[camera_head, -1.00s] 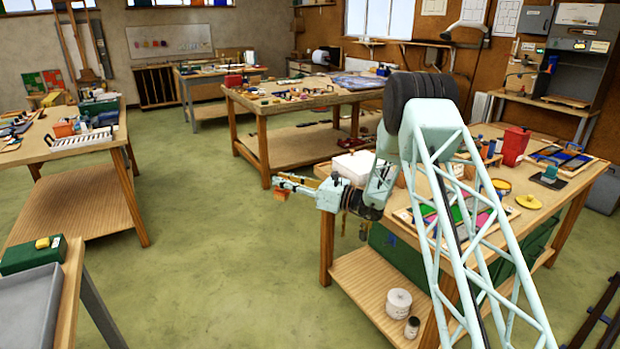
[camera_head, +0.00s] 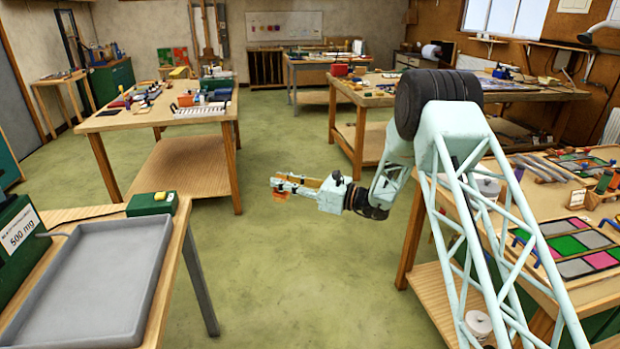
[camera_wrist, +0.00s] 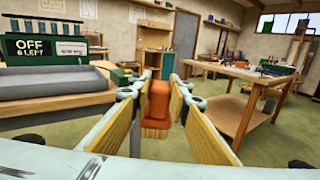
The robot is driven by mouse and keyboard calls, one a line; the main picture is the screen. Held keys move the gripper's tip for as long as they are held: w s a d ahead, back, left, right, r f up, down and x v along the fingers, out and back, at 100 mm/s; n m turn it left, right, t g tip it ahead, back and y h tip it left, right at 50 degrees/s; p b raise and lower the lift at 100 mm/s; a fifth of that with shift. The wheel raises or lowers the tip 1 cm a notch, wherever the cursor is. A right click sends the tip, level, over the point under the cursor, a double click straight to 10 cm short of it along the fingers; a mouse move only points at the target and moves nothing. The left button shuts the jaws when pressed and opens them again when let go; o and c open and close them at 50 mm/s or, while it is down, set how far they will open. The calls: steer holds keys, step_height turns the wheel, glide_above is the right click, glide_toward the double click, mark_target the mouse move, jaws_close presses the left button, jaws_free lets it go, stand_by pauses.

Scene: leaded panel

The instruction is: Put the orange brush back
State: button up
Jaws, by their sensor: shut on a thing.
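My gripper (camera_head: 279,186) reaches out over the open floor, left of the right-hand workbench. It is shut on the orange brush (camera_head: 281,194), which is small and partly hidden by the fingers in the head view. In the wrist view the orange brush (camera_wrist: 157,105) shows as a blocky orange-brown piece between the two yellowish finger pads, clear of any table. Its bristles cannot be made out. I cannot tell from these frames which spot belongs to the brush.
A grey tray (camera_head: 95,285) and a green box (camera_head: 152,204) are on the near left table. A wooden table (camera_head: 125,121) with tools and a white rack (camera_head: 203,110) stands behind. The right workbench (camera_head: 465,217) holds colored glass panels (camera_head: 570,238). Green floor between is clear.

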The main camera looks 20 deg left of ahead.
steer(key=s+a+n+g, duration=0.4)
steer(key=s+a+g, duration=0.1)
steer(key=s+a, duration=1.4)
steer(key=a, duration=0.2)
steer(key=shift+a+r+h+p, duration=0.15)
steer(key=shift+a+h+p, duration=0.15)
steer(key=shift+a+h, duration=0.1)
steer(key=shift+w+d, duration=0.1)
steer(key=shift+w, duration=0.05)
